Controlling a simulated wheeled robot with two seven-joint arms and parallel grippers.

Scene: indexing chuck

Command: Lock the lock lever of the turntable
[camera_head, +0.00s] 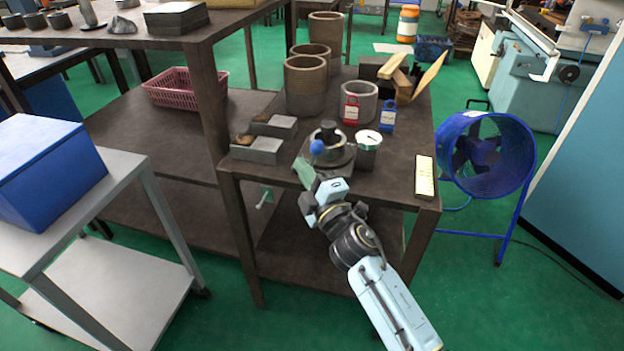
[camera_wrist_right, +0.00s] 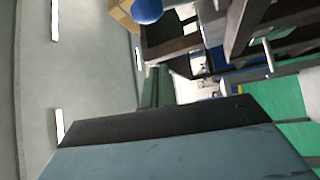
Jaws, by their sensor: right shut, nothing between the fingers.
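The turntable (camera_head: 339,162) is a dark round base with a grey ring and a dark post on top, near the front of the dark bench. A blue ball knob (camera_head: 316,147), apparently the end of the lock lever, shows at its left front; the lever's rod is not clear. The blue ball (camera_wrist_right: 147,11) also shows at the top edge of the right wrist view. My right gripper (camera_head: 304,171) is shut and empty, its green fingers just below and left of the knob. I cannot tell whether they touch it. My left gripper is not in view.
A dial gauge on a cylinder (camera_head: 368,150) stands close right of the turntable. Grey blocks (camera_head: 257,149) lie to the left, brown cylinders (camera_head: 305,85) behind. A pale yellow strip (camera_head: 424,177) lies at the right edge.

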